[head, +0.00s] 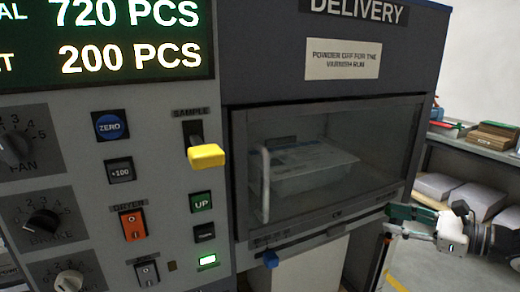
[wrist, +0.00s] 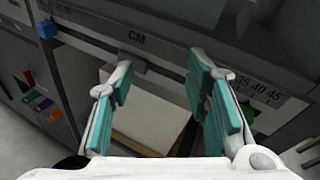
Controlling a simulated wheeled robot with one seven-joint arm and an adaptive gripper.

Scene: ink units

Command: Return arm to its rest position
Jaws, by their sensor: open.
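My gripper (head: 392,222) shows at the lower right of the head view, reaching in from the right edge. It is beside the lower right corner of the delivery unit's window (head: 330,165). In the wrist view my gripper (wrist: 160,88) has its two teal-padded fingers spread apart, with nothing between them. Beyond the fingers is the ruler rail (wrist: 150,50) marked CM, with a pale stack (wrist: 145,115) below it. The fingers appear apart from the rail, though the exact gap is hard to tell.
The control panel (head: 85,180) with a yellow sample lever (head: 206,155) fills the left. A blue knob (head: 271,259) sits on the rail's left end. Shelves (head: 470,150) with stacked paper stand at the right. Some floor shows at the lower right.

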